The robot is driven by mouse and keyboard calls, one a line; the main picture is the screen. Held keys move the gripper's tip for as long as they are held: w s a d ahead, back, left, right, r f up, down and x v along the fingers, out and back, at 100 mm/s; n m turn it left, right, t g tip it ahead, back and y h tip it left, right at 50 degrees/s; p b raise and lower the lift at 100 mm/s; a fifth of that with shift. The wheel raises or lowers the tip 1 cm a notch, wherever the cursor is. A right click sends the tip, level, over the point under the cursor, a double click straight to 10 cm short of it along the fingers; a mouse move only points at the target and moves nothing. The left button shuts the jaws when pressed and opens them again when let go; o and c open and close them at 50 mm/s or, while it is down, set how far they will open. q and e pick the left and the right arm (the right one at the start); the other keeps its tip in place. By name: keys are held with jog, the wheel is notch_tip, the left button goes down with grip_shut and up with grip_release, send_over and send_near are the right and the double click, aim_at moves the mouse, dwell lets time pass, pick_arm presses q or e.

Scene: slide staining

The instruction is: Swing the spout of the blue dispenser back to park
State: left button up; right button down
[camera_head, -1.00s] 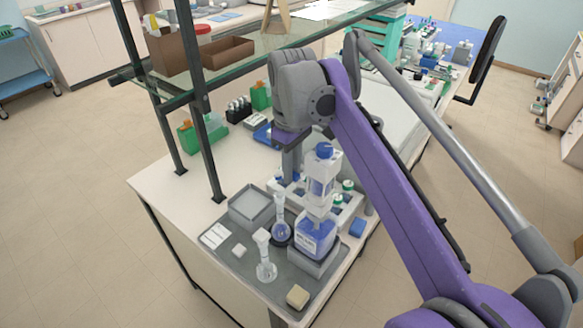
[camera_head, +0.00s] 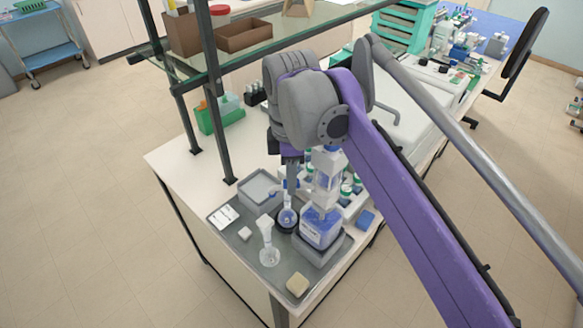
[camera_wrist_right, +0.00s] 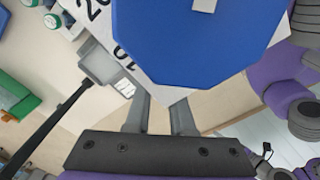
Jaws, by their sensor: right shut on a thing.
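The blue dispenser (camera_head: 320,228) stands upright on a grey block in the grey tray (camera_head: 225,232). My right arm covers part of its top in the head view. In the right wrist view its big blue top (camera_wrist_right: 200,40) fills the upper middle, over a white part with printed numbers. My right gripper (camera_head: 291,177) is beside the dispenser's upper part, on its left. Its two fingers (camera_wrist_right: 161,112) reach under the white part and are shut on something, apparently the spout. The grip itself is hidden. My left gripper is not in view.
A clear flask (camera_head: 268,250) stands in front. A grey box (camera_head: 260,188) and a beige block (camera_head: 297,285) are in the tray. A glass shelf (camera_head: 275,40) on dark posts is behind.

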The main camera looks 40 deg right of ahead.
jog(key=shift+s+a+n, duration=0.2)
jog(key=shift+s+n, duration=0.65)
jog(key=shift+n, duration=0.55)
jog(key=shift+s+a+n, duration=0.2)
jog(key=shift+s+n, duration=0.6)
jog(key=shift+n, duration=0.6)
jog(key=shift+s+a+n, duration=0.2)
jog(key=shift+s+n, duration=0.65)
jog(key=shift+n, duration=0.55)
jog(key=c, duration=0.8)
grip_release()
jog(key=shift+o, duration=0.2)
notch_tip(320, 180, up, 11)
jog(key=shift+f, duration=0.15)
